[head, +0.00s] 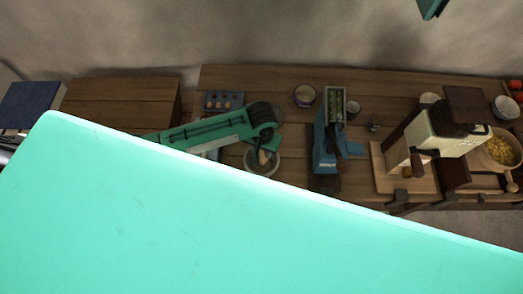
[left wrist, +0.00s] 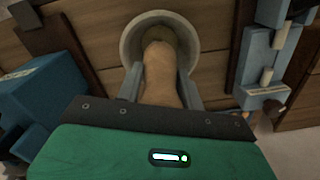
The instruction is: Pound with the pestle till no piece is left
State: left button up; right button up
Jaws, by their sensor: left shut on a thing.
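The mortar (head: 263,173) is a pale round bowl on the wooden counter, below the end of my left arm. It also shows in the left wrist view (left wrist: 127,45), seen from above. The wooden pestle (left wrist: 162,78) stands in it, its far end inside the bowl; in the head view its light brown body (head: 262,157) shows. My left gripper (left wrist: 160,92) is shut on the pestle, a finger on each side, over the near rim. It also shows in the head view (head: 264,147). The pestle hides much of the bowl's inside, so I cannot tell what pieces lie there. My right gripper is not seen.
A blue device (head: 322,150) with a green-filled tray stands right of the mortar. An egg holder (head: 223,97), a purple-sided bowl (head: 304,97) and a small cup (head: 353,107) sit behind. A cream mill (head: 437,140) and a bowl of yellow pieces (head: 500,150) are farther right.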

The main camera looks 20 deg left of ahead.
pick_arm(q)
jog(key=shift+f, duration=0.1)
jog(key=shift+f, duration=0.65)
jog(key=shift+f, duration=0.1)
jog(key=shift+f+b, duration=0.6)
jog(key=shift+f, duration=0.8)
jog(key=shift+r, duration=0.1)
